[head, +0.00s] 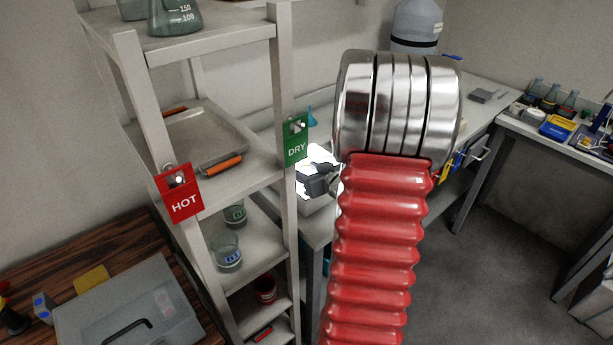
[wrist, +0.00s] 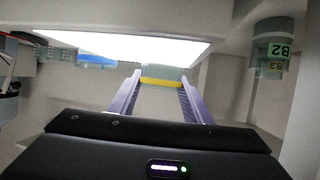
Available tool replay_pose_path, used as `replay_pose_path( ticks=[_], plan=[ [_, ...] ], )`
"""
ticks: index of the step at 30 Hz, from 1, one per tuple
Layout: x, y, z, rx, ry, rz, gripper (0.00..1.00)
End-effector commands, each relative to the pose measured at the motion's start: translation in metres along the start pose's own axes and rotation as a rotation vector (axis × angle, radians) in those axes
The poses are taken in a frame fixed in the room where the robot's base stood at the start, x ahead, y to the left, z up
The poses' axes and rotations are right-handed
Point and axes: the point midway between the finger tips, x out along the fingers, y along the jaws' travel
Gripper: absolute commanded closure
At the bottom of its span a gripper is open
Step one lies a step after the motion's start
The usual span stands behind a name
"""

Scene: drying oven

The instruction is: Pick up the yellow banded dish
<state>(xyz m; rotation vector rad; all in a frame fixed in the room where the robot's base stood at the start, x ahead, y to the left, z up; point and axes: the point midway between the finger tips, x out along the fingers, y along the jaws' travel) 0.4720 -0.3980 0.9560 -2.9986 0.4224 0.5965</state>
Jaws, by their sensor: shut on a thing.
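The yellow banded dish (wrist: 162,74) is a pale, clear dish with a yellow band along its lower part in the wrist view. My gripper (wrist: 160,88) has its two purple fingers on either side of the dish and is shut on it. Whether the dish touches a surface beneath cannot be told. In the head view, the dark body of my gripper (head: 316,180) shows beside a bright white panel, partly behind my red arm. The dish cannot be made out there.
A shelf rack (head: 283,60) with a red HOT tag (head: 181,200) and green DRY tag (head: 296,142) stands left of my arm. It holds a tray (head: 203,135) and beakers. A glowing panel (wrist: 130,48) and labelled beakers (wrist: 272,52) are close to my gripper.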

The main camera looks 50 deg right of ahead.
Motion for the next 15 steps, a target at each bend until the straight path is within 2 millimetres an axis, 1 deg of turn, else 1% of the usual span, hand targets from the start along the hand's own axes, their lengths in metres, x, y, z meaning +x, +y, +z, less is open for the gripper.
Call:
replay_pose_path(
  ticks=[1,9,15],
  plan=[
    [-0.003,0.001,-0.008,-0.004,0.003,0.002,0.77],
    [-0.019,0.001,-0.047,-0.005,0.004,0.002,0.77],
    [-0.028,0.001,-0.067,-0.003,0.001,0.002,0.77]
  ],
)
